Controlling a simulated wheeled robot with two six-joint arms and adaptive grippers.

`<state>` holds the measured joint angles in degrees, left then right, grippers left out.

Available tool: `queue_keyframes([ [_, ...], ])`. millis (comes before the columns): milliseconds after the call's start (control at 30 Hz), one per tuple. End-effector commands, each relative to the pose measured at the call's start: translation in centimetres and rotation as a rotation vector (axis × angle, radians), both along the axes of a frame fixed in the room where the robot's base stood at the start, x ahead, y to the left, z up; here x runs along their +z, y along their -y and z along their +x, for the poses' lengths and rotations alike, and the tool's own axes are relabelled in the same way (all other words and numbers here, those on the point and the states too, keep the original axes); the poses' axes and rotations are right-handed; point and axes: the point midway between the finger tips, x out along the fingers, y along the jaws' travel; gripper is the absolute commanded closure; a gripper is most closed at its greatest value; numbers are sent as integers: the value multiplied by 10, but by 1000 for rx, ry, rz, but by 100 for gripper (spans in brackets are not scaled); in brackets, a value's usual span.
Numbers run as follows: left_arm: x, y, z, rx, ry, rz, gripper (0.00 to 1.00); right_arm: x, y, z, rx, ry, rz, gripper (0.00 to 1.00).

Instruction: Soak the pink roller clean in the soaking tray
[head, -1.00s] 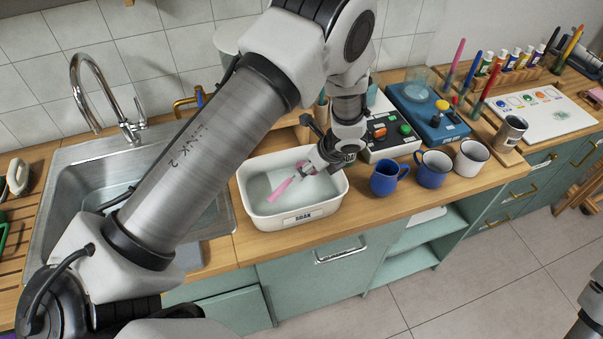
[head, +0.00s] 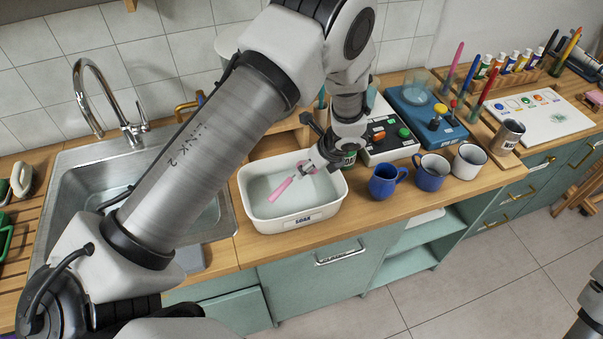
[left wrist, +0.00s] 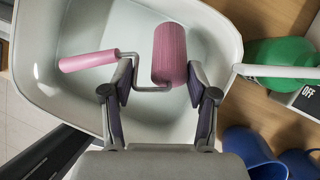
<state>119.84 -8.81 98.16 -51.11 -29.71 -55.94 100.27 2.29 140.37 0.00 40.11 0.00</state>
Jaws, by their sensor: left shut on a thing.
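The pink roller (head: 281,189) is in the white soaking tray (head: 262,222), which is labelled SOAK. The left wrist view shows its ribbed pink roller head (left wrist: 169,55), its pink handle (left wrist: 89,61) to the left and the bent metal wire between them. My left gripper (head: 309,167) reaches down into the tray from the right and is shut on the roller; its fingers (left wrist: 160,76) lie on either side of the wire and roller head. The tray holds what looks like pale clear liquid; I cannot tell how deep the roller sits. My right gripper is out of view.
A steel sink (head: 85,170) lies left of the tray. Right of it stand a control box (head: 392,144) with coloured buttons, blue mugs (head: 384,182) and a white mug (head: 469,160). Brushes and paint bottles stand farther right. The strip of counter before the tray is narrow.

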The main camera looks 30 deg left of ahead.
Motion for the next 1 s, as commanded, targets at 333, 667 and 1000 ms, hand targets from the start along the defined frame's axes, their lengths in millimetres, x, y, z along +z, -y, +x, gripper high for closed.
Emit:
queue_keyframes([
  [333,39,0,0,0,0,1,76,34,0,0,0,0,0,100],
  [667,70,0,0,0,0,1,76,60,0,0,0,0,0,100],
  [1000,95,0,0,-1,1,1,76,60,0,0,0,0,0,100],
])
